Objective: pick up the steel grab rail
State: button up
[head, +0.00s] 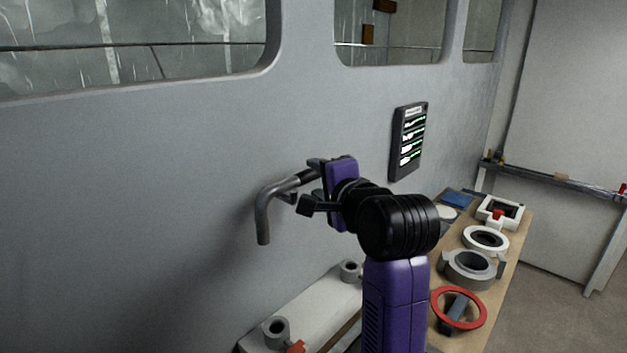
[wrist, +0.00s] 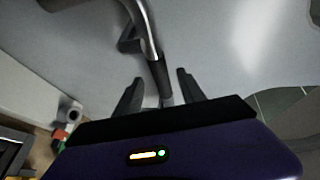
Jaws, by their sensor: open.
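The steel grab rail (head: 264,218) is a bent grey tube in front of the grey wall panel, left of my gripper in the head view. One end hangs down and the other runs toward my gripper. My gripper (head: 306,184) is open, with one finger above and one below the rail's dark sleeved part. In the wrist view the rail (wrist: 142,22) comes from the top, past a dark bracket, and its black sleeve (wrist: 159,74) lies between the open fingertips of my gripper (wrist: 158,82). I cannot tell whether the fingers touch it, or how the rail is held up.
Below, a white ledge (head: 313,307) carries two grey round sockets (head: 275,331). A wooden bench (head: 515,238) at right holds a red ring (head: 458,309), grey and white ring fittings and a blue pad. A dark display panel (head: 408,141) is on the wall. Windows are above.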

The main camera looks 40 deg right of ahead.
jog(key=shift+x, duration=1.25)
grip_shut()
dwell(0.4)
